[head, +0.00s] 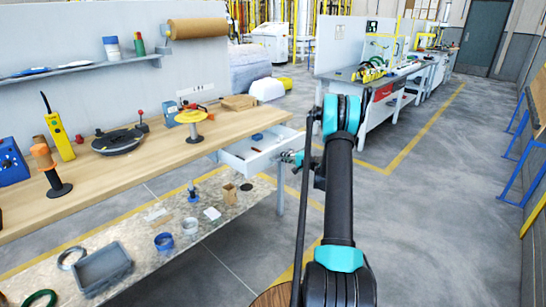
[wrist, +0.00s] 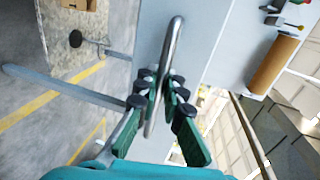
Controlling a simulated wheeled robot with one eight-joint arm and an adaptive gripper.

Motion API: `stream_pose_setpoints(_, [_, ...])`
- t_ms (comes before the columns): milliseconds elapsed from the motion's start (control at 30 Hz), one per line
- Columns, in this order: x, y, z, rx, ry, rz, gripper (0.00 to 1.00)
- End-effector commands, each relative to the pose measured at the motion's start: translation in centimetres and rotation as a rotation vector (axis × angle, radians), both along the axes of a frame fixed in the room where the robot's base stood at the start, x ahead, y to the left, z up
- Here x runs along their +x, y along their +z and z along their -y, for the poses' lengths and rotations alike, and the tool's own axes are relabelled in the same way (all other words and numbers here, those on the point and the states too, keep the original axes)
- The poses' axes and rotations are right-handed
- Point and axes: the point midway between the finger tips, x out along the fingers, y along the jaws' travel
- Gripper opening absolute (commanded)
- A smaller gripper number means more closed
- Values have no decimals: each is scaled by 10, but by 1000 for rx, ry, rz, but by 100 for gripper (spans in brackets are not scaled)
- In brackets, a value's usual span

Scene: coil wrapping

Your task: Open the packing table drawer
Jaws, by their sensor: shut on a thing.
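The white drawer (head: 238,158) of the wooden packing table (head: 150,162) stands pulled out at the table's right end, with a few small things inside. My gripper (head: 291,157) is at the drawer's right front. In the wrist view, the curved metal handle (wrist: 178,38) stands off the pale drawer front (wrist: 212,28). My gripper (wrist: 165,88) is shut on this handle, its dark-padded fingers on either side of the bar. In the head view, the handle is too small and covered to make out.
A lower shelf (head: 140,250) holds a grey tray (head: 103,268), tape rolls and small parts. Another workbench (head: 350,92) stands behind.

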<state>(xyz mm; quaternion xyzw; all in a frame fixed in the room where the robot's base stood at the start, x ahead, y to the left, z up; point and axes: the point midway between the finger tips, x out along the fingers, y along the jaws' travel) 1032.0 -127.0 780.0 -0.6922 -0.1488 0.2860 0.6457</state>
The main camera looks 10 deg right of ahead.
Motion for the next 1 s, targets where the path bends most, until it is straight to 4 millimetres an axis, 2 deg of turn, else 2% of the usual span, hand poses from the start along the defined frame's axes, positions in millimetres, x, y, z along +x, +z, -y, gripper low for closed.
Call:
stream_pose_setpoints(33, [-9, 0, 8, 1, -4, -1, 0])
stream_pose_setpoints(200, [-33, 0, 25, 0, -3, 0, 0])
stream_pose_setpoints(400, [-49, 0, 36, 0, -2, 0, 0])
stream_pose_setpoints(900, [-54, 0, 40, 0, 0, 0, 0])
stream_pose_setpoints(933, [-54, 0, 40, 0, 0, 0, 9])
stream_pose_setpoints(1000, [-54, 0, 40, 0, 0, 0, 18])
